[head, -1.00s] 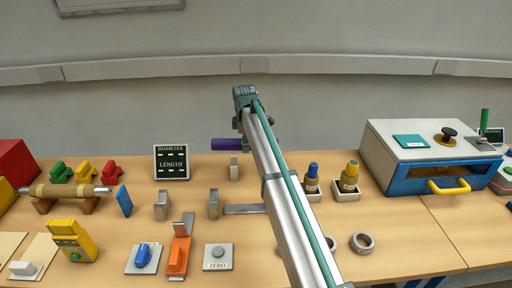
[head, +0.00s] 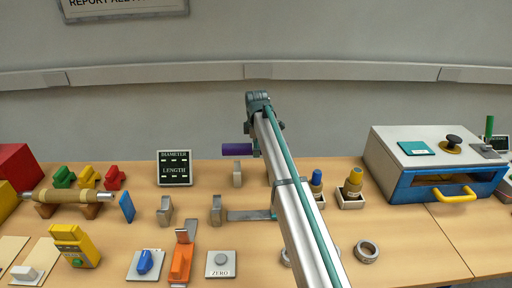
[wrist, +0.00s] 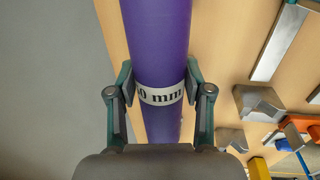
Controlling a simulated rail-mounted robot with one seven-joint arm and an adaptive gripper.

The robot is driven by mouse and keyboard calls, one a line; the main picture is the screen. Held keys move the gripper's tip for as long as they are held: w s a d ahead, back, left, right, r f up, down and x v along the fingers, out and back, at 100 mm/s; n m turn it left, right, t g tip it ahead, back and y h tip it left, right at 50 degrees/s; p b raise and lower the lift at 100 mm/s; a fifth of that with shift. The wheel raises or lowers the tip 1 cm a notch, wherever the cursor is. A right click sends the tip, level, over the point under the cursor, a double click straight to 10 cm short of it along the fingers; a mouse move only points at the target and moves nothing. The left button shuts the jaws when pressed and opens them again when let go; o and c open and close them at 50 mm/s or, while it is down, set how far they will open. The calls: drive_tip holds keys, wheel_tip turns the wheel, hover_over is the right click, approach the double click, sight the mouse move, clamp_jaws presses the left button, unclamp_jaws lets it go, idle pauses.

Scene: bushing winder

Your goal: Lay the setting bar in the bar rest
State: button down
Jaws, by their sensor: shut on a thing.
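The setting bar is a purple cylinder (head: 237,149) with a white band whose label partly reads "0 mm" in the wrist view (wrist: 160,95). My gripper (wrist: 160,84) is shut on it around that band, one finger on each side. In the head view the bar lies roughly level above the table, its left part sticking out and the rest hidden behind my arm. I cannot tell for certain which fixture is the bar rest. Grey notched blocks stand on the table: a left one (head: 164,211), a middle one (head: 217,210) and a farther one (head: 237,174), apart from the bar.
A flat metal strip (head: 250,215) lies right of the middle block. A DIAMETER/LENGTH display (head: 174,168) stands behind the blocks. A wooden roller (head: 70,196) on supports is at left, a blue-and-white box (head: 415,160) at right. An orange device (head: 182,260) is in front.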

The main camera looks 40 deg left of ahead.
drive_tip(key=shift+f+b, duration=0.95)
drive_tip(key=shift+f, duration=2.85)
drive_tip(key=shift+f, duration=0.4)
drive_tip(key=shift+c, duration=1.9)
unclamp_jaws()
drive_tip(key=r, duration=0.4)
drive_tip(key=s+d+r, duration=0.1)
drive_tip(key=r, duration=0.7)
drive_tip(key=shift+s+d, duration=0.15)
drive_tip(key=shift+s, duration=0.1)
